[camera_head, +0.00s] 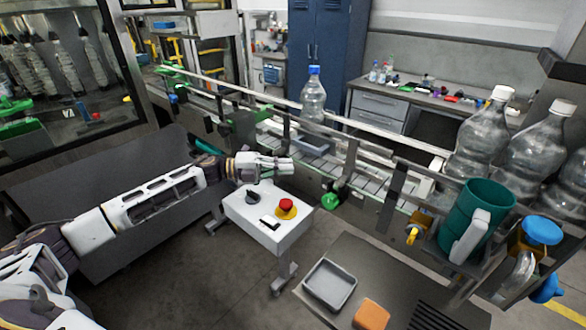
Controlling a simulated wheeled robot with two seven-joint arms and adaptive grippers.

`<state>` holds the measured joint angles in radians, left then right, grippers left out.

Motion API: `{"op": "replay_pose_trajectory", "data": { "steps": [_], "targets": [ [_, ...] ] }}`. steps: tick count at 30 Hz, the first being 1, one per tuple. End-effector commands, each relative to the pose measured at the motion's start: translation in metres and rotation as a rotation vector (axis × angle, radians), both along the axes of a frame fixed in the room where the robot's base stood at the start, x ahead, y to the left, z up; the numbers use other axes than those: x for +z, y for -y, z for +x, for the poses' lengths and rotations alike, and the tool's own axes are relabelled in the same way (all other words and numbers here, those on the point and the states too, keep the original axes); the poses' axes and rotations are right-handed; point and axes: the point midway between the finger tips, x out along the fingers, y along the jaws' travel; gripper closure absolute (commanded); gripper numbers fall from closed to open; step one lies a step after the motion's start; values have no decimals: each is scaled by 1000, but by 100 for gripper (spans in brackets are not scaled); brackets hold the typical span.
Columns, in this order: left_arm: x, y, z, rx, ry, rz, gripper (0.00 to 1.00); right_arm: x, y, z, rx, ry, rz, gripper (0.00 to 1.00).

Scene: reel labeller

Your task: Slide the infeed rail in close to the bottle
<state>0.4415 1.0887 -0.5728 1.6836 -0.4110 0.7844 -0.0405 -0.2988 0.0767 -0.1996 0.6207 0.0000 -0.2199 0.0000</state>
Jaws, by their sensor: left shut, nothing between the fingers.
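A clear bottle with a blue cap (313,97) stands upright on the conveyor (340,171) in the middle of the head view. Long pale guide rails run along the conveyor on both sides of it; the near infeed rail (222,93) passes close to the bottle, but I cannot tell the exact gap. My left gripper (290,165) is shut and empty. It is in front of the conveyor, above the control box and apart from the bottle. My right gripper is not in view.
A white control box (268,218) with a red button (287,206) stands below my left gripper. A grey tray (330,284) and an orange block (371,315) lie on the front table. Large bottles (484,135) and a green cylinder (468,215) stand at the right.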

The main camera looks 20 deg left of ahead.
Motion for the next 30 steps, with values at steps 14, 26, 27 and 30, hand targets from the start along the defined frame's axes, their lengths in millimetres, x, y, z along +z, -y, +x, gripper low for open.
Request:
{"op": "replay_pose_trajectory", "data": {
  "steps": [14,26,27,30],
  "targets": [
    [-2,-43,-19,1,-1,0,100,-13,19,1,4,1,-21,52],
    [0,-48,-22,-1,0,0,100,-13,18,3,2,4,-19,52],
    [0,-48,-22,-1,0,0,100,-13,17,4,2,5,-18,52],
    [0,-48,-22,-1,0,0,100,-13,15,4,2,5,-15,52]
  ]
}}
